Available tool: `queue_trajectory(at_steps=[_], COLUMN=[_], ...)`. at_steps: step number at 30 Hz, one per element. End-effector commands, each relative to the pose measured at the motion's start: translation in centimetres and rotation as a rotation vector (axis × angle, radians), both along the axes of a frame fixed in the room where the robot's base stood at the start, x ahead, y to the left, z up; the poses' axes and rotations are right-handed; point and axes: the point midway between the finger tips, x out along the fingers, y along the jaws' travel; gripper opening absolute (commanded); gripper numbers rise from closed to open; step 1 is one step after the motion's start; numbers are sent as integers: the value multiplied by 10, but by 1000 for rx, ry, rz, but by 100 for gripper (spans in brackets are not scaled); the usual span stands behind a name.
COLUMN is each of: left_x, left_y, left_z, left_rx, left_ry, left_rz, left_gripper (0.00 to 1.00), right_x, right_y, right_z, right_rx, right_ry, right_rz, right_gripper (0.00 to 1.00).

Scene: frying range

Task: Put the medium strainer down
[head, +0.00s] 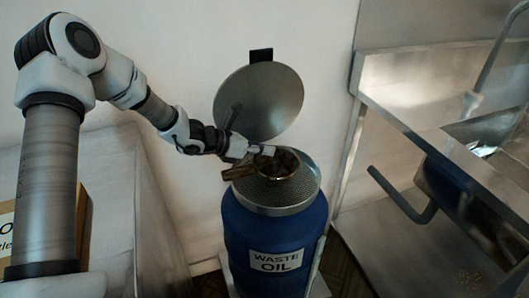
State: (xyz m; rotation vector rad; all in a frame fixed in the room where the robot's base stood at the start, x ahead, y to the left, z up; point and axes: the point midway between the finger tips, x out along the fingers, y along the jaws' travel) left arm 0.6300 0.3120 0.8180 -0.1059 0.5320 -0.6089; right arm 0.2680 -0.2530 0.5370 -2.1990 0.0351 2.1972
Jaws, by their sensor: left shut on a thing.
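The medium strainer (283,164) is a small round bowl with a brownish rim and a short thick handle pointing left. It is at the mesh top (297,196) of the blue waste oil drum (275,237); I cannot tell whether it rests on the mesh or hangs just above. My left gripper (262,150) is shut on the strainer at its far left side. The gripper hides part of the strainer's rim. My right gripper is not in view.
The drum's round metal lid (262,100) stands open behind the strainer. A steel sink counter (440,125) with a dark hooked pipe (405,200) is at the right. A cardboard box (82,215) and a pale covered surface (125,190) are at the left.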

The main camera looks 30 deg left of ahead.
Motion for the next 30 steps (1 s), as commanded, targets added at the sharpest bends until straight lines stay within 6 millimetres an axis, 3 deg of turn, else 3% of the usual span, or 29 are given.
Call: queue_trajectory(at_steps=[1, 3, 12, 13, 14, 15, 25, 30], left_x=[0, 0, 0, 0, 0, 0, 0, -18], left_y=[0, 0, 0, 0, 0, 0, 0, 16], left_z=[-12, -17, -21, -19, -18, -18, -14, -1], left_rx=[-1, 1, 1, 1, 1, 1, 0, -6], left_ry=[4, 1, -1, -1, -1, -1, -1, -3], left_rz=[1, 1, 1, 1, 1, 1, 1, 6], left_gripper=[0, 0, 0, 18, 28, 32, 32, 32], right_x=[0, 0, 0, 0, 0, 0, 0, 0], right_y=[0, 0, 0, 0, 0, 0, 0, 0], right_z=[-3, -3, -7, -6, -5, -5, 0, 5], right_rx=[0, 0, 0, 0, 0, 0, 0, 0], right_ry=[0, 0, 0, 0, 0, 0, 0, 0], right_rz=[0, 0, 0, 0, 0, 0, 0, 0], right_gripper=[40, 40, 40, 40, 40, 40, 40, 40])
